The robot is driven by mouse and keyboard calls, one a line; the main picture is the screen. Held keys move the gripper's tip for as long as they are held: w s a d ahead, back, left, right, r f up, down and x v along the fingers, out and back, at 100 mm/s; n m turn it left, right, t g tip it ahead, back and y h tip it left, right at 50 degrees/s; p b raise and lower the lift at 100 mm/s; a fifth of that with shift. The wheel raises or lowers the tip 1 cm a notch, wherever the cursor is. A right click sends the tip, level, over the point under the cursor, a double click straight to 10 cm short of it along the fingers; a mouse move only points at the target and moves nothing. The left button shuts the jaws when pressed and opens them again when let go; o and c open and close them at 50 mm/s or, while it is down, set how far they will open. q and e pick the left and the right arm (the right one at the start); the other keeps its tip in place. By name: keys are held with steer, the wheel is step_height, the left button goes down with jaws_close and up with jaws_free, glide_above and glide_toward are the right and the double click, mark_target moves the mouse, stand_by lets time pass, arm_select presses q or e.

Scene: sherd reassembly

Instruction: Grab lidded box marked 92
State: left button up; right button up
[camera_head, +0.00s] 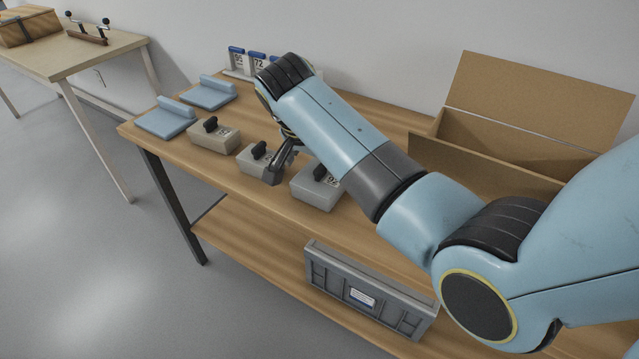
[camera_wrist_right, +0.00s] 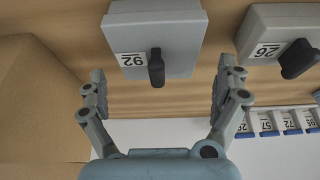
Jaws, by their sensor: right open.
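The lidded box marked 92 is a grey box with a black handle on its lid; it stands on the wooden table in the head view (camera_head: 316,194). In the right wrist view the box (camera_wrist_right: 178,28) is upside down at top centre, its 92 label and black handle showing. My right gripper (camera_head: 282,166) is over the table between this box and the neighbouring box marked 26. In the wrist view its open fingers (camera_wrist_right: 162,78) are spread to either side of the handle's end, with nothing held. My left gripper is out of view.
The grey box marked 26 (camera_head: 256,161) is close on the left, and a beige lidded box (camera_head: 214,136) beyond it. An open cardboard box (camera_head: 520,140) stands at the right. A grey crate (camera_head: 370,299) is on the lower shelf.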

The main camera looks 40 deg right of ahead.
mark_target(325, 176)
steer(key=x, duration=0.4)
steer(key=shift+s+f+b, duration=0.1)
steer(key=shift+s+b, duration=0.05)
steer(key=shift+b, duration=0.15)
steer(key=shift+f, duration=0.2)
steer(key=shift+d, duration=0.15)
steer(key=c, duration=1)
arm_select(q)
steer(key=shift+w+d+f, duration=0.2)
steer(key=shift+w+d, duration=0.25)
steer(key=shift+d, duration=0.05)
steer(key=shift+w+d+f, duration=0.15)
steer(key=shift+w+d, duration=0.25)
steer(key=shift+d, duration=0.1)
arm_select(e)
steer(key=shift+c, duration=0.2)
